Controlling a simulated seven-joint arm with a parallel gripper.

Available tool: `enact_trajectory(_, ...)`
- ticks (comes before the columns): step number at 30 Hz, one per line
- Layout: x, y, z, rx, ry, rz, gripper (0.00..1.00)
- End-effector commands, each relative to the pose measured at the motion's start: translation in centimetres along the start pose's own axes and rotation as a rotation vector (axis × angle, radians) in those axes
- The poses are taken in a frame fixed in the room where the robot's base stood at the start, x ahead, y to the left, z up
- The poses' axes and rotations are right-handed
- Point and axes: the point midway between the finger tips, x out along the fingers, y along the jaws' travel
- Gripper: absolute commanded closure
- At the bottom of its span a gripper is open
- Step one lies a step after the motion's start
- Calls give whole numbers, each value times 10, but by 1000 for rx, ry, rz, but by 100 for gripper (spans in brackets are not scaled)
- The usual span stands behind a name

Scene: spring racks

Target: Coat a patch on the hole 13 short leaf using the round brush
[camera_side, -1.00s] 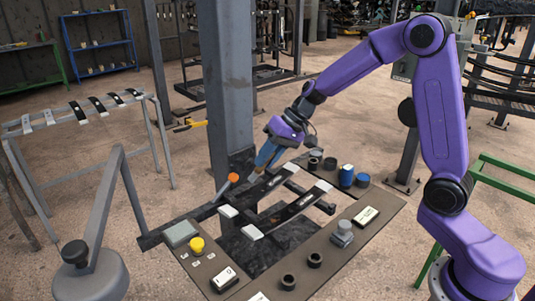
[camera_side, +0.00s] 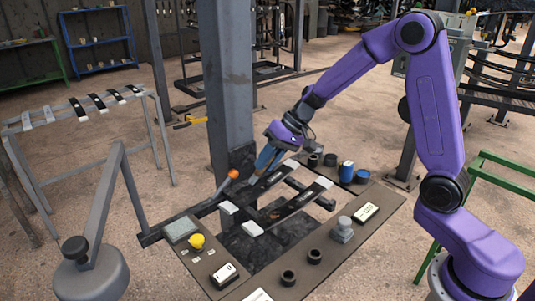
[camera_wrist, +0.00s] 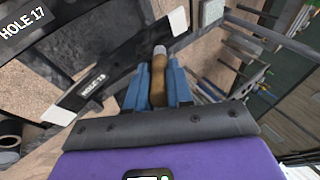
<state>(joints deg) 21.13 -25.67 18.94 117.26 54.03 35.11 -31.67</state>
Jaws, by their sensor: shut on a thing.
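My gripper (camera_side: 268,160) is shut on the round brush, over the far leaf on the bench. In the wrist view, its blue fingers (camera_wrist: 158,82) close around the brush's brown wooden handle (camera_wrist: 158,88). A pale grey end of the brush shows beyond the fingertips, close beside a dark leaf marked HOLE 13 (camera_wrist: 118,66) with a white end. I cannot tell whether the brush touches it. A second dark leaf, marked HOLE 17 (camera_wrist: 30,35), lies to its left. In the side view, the far leaf (camera_side: 275,178) is partly under my gripper, and its label is too small to read.
A blue jar (camera_side: 346,170) and a blue-topped cup (camera_side: 362,176) stand at the bench's back right. A steel post (camera_side: 228,90) stands close behind.

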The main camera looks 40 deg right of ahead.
Motion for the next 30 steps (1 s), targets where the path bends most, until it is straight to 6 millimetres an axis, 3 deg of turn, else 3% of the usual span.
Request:
enact_trajectory(15,43,28,12,4,-4,1,100)
enact_trajectory(30,56,21,-27,0,0,-1,100)
